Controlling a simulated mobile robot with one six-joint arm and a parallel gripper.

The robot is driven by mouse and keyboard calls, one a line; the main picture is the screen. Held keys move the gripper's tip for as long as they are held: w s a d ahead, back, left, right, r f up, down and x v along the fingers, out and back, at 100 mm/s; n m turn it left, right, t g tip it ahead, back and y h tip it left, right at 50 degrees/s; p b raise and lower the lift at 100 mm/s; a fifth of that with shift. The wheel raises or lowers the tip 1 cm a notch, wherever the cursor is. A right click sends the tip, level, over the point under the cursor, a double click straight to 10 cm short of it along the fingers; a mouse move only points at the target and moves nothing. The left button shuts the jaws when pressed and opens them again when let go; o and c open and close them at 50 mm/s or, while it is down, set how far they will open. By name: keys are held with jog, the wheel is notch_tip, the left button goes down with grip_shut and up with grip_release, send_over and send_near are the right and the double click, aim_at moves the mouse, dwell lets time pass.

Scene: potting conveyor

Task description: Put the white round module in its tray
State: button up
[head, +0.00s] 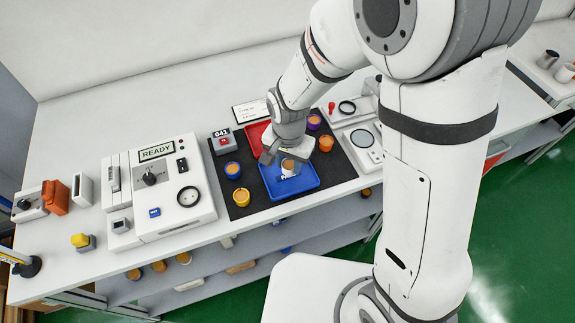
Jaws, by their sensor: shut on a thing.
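The white round module (289,168) has an orange-brown top and is at my gripper (279,160). My gripper points down, with its jaws closed on the module. The module shows over the back part of the blue tray (302,187); I cannot tell whether it touches the tray floor. A red tray (253,128) lies behind, partly hidden by my arm. Both trays are on a dark mat (262,208).
Blue (232,170), yellow (241,197), purple (314,122) and orange (326,143) round modules stand around the trays. A numbered box (223,142) stands at the mat's left. A white "READY" machine (176,200) is further left, and a white panel with dials (361,138) is right.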

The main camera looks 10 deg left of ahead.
aim_at(288, 167)
jog(key=shift+f, duration=1.15)
jog(key=shift+f, duration=0.1)
jog(key=shift+f, duration=0.2)
jog(key=o, duration=1.1)
jog(key=shift+r, duration=0.15)
jog(key=shift+c, duration=0.2)
notch_tip(288, 167, up, 12)
jog(key=s+d+r+n+t, duration=0.1)
jog(key=s+d+r, duration=0.1)
jog(key=d, duration=0.5)
jog(key=s+d+r+n+t, duration=0.1)
jog(key=s+d+r, duration=0.2)
jog(key=d, duration=0.5)
jog(key=s+d+r+t, duration=0.1)
jog(key=d+r, duration=0.3)
jog(key=d, duration=0.4)
jog(key=shift+s+d+r+n, duration=0.2)
jog(key=shift+s+r+n, duration=0.2)
jog(key=shift+s, duration=0.4)
